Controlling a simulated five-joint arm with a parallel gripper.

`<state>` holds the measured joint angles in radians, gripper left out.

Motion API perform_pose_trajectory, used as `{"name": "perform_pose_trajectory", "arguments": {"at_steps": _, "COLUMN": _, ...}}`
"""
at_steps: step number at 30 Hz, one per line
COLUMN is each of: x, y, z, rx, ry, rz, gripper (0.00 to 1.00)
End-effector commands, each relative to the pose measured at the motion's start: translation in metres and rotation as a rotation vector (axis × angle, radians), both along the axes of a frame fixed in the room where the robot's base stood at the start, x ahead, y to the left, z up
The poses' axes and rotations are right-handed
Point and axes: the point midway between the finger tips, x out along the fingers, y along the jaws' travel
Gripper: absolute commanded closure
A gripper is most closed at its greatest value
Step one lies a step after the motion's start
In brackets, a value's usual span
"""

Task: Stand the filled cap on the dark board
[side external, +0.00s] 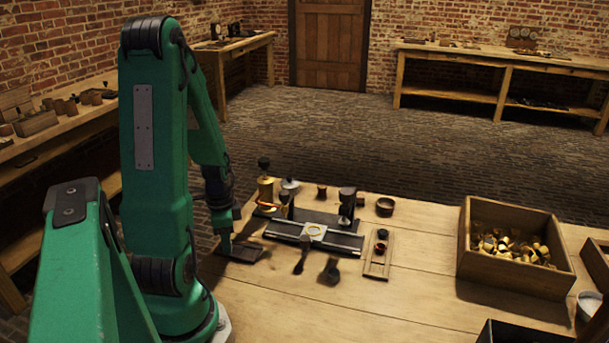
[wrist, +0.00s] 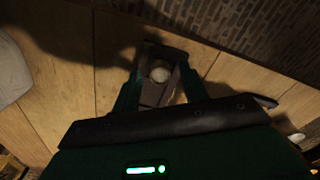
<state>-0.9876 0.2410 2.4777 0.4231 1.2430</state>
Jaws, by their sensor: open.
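The dark board (side external: 245,253) lies flat on the table at the left front of the dark metal fixture. My gripper (side external: 226,243) is low at the board's left end, fingers pointing down. In the wrist view the two fingers of my gripper (wrist: 160,76) stand apart. Between them is a small round piece with a pale top (wrist: 160,73), seemingly the filled cap. It appears upright over the dark board (wrist: 153,95), with a gap showing beside the fingers. I cannot tell whether its base touches the board. In the side view the cap is hidden behind my fingers.
The fixture (side external: 313,233) with posts and a brass pot (side external: 266,190) stands close right of my gripper. A small wooden tray (side external: 376,268) holds dark round pieces. A crate of brass pieces (side external: 467,250) stands right.

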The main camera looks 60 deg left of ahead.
Motion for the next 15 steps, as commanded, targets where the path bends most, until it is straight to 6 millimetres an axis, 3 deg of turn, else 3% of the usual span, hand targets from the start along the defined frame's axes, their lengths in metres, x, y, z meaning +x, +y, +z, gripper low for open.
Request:
{"name": "perform_pose_trajectory", "arguments": {"at_steps": 8, "x": 0.000, "y": 0.000, "z": 0.008, "rx": 0.002, "ry": -0.001, "rz": 0.000, "gripper": 0.57}}
{"name": "perform_pose_trajectory", "arguments": {"at_steps": 15, "x": 0.000, "y": 0.001, "z": 0.027, "rx": 0.004, "ry": -0.002, "rz": 0.000, "gripper": 0.57}}
